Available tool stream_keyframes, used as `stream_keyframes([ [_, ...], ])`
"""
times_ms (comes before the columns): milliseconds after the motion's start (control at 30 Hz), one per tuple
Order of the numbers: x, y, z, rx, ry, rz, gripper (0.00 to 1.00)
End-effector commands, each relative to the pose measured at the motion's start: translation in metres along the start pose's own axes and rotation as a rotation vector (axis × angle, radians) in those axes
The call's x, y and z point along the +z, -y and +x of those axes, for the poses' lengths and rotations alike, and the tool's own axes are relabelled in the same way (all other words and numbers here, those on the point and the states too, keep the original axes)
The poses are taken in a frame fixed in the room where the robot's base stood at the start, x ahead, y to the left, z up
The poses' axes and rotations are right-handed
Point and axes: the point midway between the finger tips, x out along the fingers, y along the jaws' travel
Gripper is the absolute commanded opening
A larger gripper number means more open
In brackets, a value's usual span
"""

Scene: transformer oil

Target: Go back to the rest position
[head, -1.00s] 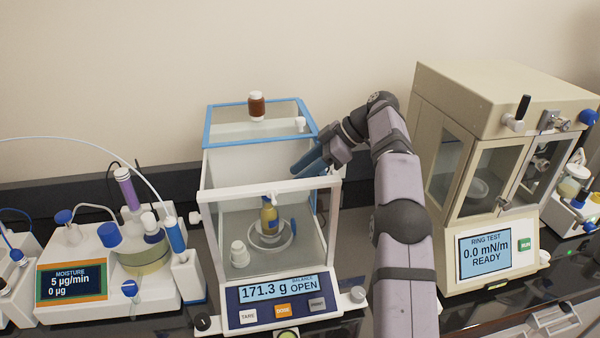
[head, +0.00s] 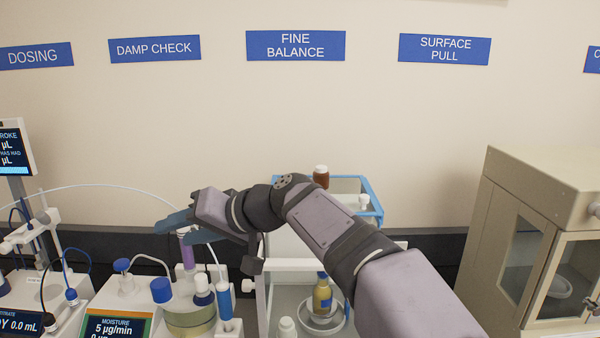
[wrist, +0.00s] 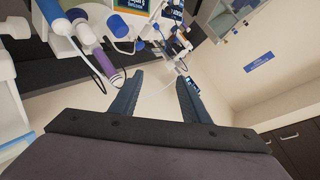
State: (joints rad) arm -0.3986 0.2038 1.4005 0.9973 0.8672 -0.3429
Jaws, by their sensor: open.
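My gripper (head: 178,224) is at the end of my arm, raised and pointing left in the head view, in front of the wall and above the damp check station. In the wrist view its two blue fingers (wrist: 160,95) are apart with nothing between them. A yellow bottle with a blue cap (head: 322,296) stands on the pan inside the balance (head: 372,190), apart from my gripper. My forearm hides part of the balance.
The moisture unit (head: 120,318) with its purple-topped flask and blue caps is below my gripper. A brown jar (head: 321,177) sits on top of the balance. The beige surface pull cabinet (head: 505,255) stands at the right.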

Motion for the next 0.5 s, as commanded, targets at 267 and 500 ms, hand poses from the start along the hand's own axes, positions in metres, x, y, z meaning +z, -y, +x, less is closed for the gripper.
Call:
stream_keyframes([
  [267,0.097,-0.089,-0.026,0.284,0.042,0.252,0.42],
  [500,0.187,-0.212,-0.094,0.599,0.196,0.271,0.42],
])
